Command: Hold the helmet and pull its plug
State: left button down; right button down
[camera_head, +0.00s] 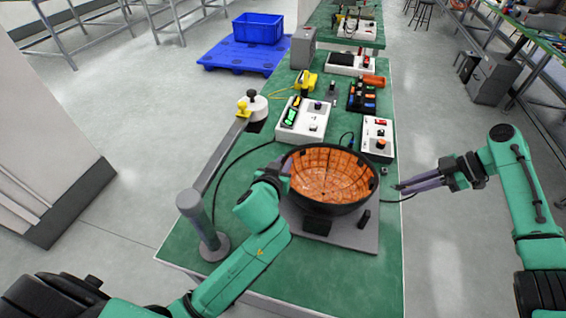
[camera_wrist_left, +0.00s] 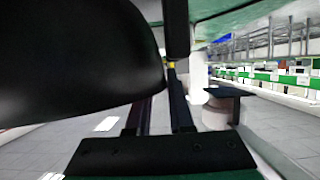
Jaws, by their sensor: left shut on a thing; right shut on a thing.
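The helmet (camera_head: 330,183), a dark bowl-like shell with an orange gridded inside, sits open side up on a grey plate (camera_head: 355,236) on the green bench. My left gripper (camera_head: 281,178) is shut on its left rim. In the left wrist view the black shell (camera_wrist_left: 75,60) fills the upper left beside the fingers (camera_wrist_left: 168,85). My right gripper (camera_head: 400,187) is to the right of the helmet, clear of it, at the bench's right edge. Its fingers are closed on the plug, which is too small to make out. A thin dark cable (camera_head: 408,198) shows just below the fingertips.
White boxes with switches (camera_head: 302,120) (camera_head: 377,138) and a black tray of coloured parts (camera_head: 362,96) stand behind the helmet. A grey post (camera_head: 205,225) stands at the left bench edge. The floor right of the bench is clear around my right gripper.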

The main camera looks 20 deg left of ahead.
pick_arm(q)
jog(key=shift+f, duration=0.1)
jog(key=c, duration=0.7)
grip_release()
jog(key=shift+c, duration=0.2)
jog(key=shift+w, duration=0.1)
jog(key=v, duration=1.2)
jog(key=shift+d, duration=0.1)
